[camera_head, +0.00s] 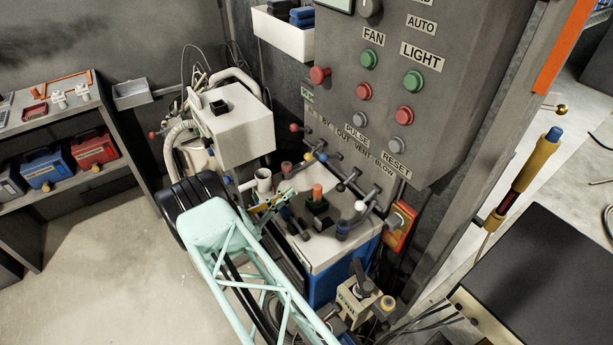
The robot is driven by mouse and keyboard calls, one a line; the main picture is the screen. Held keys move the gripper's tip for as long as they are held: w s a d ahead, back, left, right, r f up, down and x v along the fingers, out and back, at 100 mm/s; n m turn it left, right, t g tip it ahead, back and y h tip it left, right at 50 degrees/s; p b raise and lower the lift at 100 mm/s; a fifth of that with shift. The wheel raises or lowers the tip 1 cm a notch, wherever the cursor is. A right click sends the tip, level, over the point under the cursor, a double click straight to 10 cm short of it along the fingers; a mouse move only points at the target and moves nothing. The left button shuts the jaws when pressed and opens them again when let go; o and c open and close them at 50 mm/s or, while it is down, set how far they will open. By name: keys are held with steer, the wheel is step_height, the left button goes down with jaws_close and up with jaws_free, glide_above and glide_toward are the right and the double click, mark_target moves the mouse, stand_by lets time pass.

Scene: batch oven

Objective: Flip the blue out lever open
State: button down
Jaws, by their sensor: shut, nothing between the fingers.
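The row of small valve levers is on the lower part of the grey control panel (430,70), under labels that include OUT, VENT and BLOW. The blue-tipped out lever (322,157) sits beside a yellow-tipped lever (308,156), with its knob toward the left and front.
A white box unit (235,125) with hoses stands to the left. A shelf (85,180) stands far left; floor there is clear.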

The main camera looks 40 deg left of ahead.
steer(key=shift+w, duration=0.15)
steer(key=b, duration=0.1)
glide_toward(330, 157)
step_height(330, 157, down, 3)
steer(key=w, duration=0.1)
steer(key=shift+w+d+r+b, duration=0.1)
steer(key=shift+w+r+b, duration=0.15)
steer(key=shift+w+r, duration=0.4)
steer(key=shift+w+r+b, duration=0.2)
steer(key=shift+w+r, duration=0.2)
steer(key=shift+r, duration=0.45)
steer(key=shift+r, duration=0.1)
steer(key=r+g+p, duration=0.1)
steer(key=r, duration=0.1)
steer(key=shift+w+r+g+p, duration=0.25)
steer(key=shift+w+g+p, duration=0.05)
steer(key=shift+g+p, duration=0.1)
steer(key=shift+f, duration=0.1)
